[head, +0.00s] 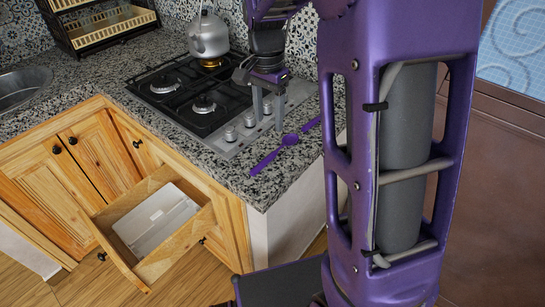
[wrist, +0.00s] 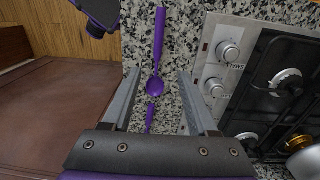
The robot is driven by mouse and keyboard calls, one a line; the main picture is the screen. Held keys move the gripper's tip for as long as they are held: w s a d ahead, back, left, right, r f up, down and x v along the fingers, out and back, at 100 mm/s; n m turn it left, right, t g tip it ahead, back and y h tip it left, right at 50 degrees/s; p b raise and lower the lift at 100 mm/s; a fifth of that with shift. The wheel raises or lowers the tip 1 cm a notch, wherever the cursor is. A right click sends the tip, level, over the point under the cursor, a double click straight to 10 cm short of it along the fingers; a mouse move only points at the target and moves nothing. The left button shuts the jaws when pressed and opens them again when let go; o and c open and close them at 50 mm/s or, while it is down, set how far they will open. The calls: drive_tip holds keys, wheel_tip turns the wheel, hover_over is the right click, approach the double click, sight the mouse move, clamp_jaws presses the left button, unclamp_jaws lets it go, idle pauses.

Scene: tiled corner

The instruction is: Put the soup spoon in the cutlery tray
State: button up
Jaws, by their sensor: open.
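A purple spoon (head: 267,160) lies on the granite counter right of the stove. In the wrist view the spoon (wrist: 160,45) has its handle toward the top and its bowl low, between the fingertips in the picture. A second purple piece (head: 311,124) lies in line beyond the bowl; in the wrist view this piece (wrist: 150,115) is partly hidden by my gripper. I cannot tell its full shape. My gripper (head: 269,115) is open and empty, pointing down above the counter by the stove's edge; its fingers (wrist: 158,74) show apart. The white cutlery tray (head: 160,222) sits in the open drawer.
The open wooden drawer (head: 194,241) juts from the cabinets below the counter. The gas stove (head: 181,103) with knobs and a kettle (head: 208,36) stands left of my gripper. A dish rack (head: 103,27) is at the back left, a sink (head: 22,88) at the far left.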

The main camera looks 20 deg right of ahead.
hover_over(271, 153)
wheel_tip(271, 153, down, 6)
drive_tip(key=shift+w+a+r, duration=0.1)
drive_tip(key=shift+w+r, duration=0.05)
drive_tip(key=f, duration=0.3)
drive_tip(key=f+b, duration=0.1)
drive_tip(key=f, duration=0.1)
drive_tip(key=shift+s, duration=0.25)
clamp_jaws()
